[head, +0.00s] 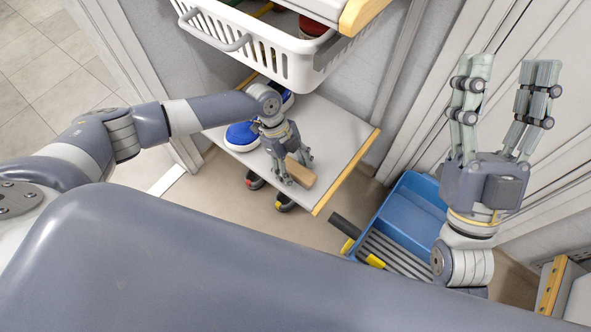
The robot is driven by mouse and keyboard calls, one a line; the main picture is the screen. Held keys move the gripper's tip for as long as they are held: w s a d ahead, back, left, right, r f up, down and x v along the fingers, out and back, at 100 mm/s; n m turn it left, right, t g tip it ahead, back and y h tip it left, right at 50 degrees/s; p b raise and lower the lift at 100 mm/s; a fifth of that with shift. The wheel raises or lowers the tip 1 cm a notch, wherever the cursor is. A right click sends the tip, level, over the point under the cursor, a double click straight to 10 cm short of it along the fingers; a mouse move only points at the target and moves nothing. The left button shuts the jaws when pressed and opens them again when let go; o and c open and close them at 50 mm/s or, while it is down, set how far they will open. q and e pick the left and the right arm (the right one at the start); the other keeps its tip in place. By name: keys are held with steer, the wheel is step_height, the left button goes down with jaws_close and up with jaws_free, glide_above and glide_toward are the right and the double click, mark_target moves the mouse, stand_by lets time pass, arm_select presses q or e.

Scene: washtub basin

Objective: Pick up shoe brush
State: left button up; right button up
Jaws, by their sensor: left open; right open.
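The shoe brush (301,176), a tan wooden block, lies on the white shelf near its front edge. My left gripper (296,172) reaches down to it from above, with its open fingers around or right beside the brush. I cannot tell whether the fingers touch it, and they hide part of the brush. My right gripper (509,80) is open and empty, raised at the right with its fingers pointing up in the picture.
Blue shoes (241,136) stand on the shelf (335,132) left of the brush. A white basket (262,55) is above. A blue tub (412,212) and a black-handled tool (346,228) are below at the right. Dark shoes (285,202) show under the shelf.

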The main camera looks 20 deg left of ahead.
arm_select(q)
steer(key=shift+f, duration=0.25)
stand_by(0.3)
steer(key=shift+s, duration=0.1)
steer(key=c, duration=1.2)
